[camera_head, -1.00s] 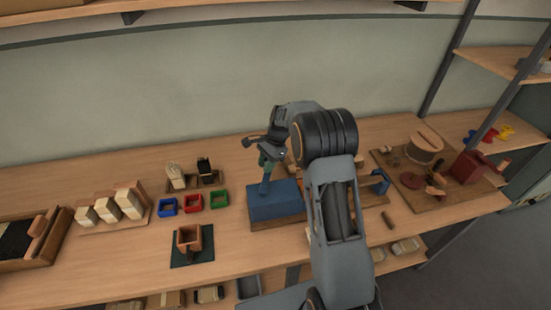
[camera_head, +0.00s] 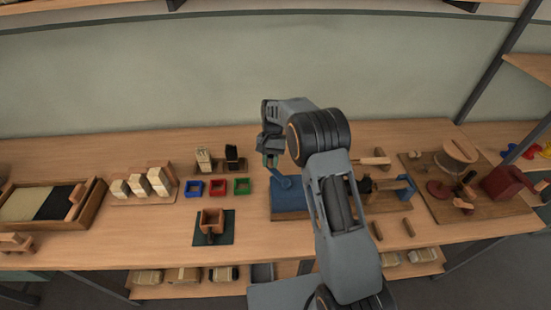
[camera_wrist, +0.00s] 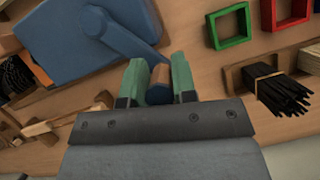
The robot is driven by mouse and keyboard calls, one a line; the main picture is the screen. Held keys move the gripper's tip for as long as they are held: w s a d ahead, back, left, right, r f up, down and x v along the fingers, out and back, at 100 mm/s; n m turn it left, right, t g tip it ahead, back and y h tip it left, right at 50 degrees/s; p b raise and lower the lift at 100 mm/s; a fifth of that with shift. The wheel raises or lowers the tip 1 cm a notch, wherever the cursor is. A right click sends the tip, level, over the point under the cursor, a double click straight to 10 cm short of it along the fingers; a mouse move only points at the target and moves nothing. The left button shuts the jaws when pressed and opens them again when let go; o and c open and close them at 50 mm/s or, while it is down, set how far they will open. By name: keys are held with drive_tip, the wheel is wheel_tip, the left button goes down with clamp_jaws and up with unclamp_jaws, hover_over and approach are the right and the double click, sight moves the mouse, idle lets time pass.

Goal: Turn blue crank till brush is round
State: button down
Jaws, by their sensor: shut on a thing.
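The blue crank machine (camera_head: 290,203) stands on the bench, with its crank arm (camera_head: 283,181) on top. In the wrist view its blue body (camera_wrist: 75,45) is at upper left, and the crank arm (camera_wrist: 128,46) slants down to a short wood-and-blue handle (camera_wrist: 159,84). My gripper (camera_wrist: 157,80), with green fingers, is shut on that handle. In the head view my gripper (camera_head: 270,158) is partly hidden by my arm. A dark bristle bundle (camera_wrist: 14,76) shows at the wrist view's left edge; its roundness cannot be told. In the head view my arm covers part of the machine.
Red, blue and green (camera_head: 241,186) square frames stand left of the machine. Dark bristles (camera_wrist: 283,94) in a wooden holder are at right in the wrist view. A wooden box (camera_head: 211,222) sits on a dark mat. A tool board (camera_head: 430,208) is at right.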

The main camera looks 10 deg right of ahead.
drive_tip(key=s+a+n+h, duration=0.4)
drive_tip(key=s+n, duration=0.2)
drive_tip(key=n, duration=0.4)
drive_tip(key=shift+s+a+n+t+b, duration=0.2)
drive_tip(key=shift+s+n+t+b, duration=0.05)
drive_tip(key=shift+n+t+b, duration=0.15)
drive_tip(key=shift+s, duration=0.1)
idle(0.3)
drive_tip(key=c, duration=0.9)
unclamp_jaws()
drive_tip(key=shift+r, duration=0.1)
drive_tip(key=v, duration=1.3)
drive_tip(key=shift+a+r+b, duration=0.1)
drive_tip(key=shift+r+b, duration=0.2)
drive_tip(key=shift+b, duration=0.05)
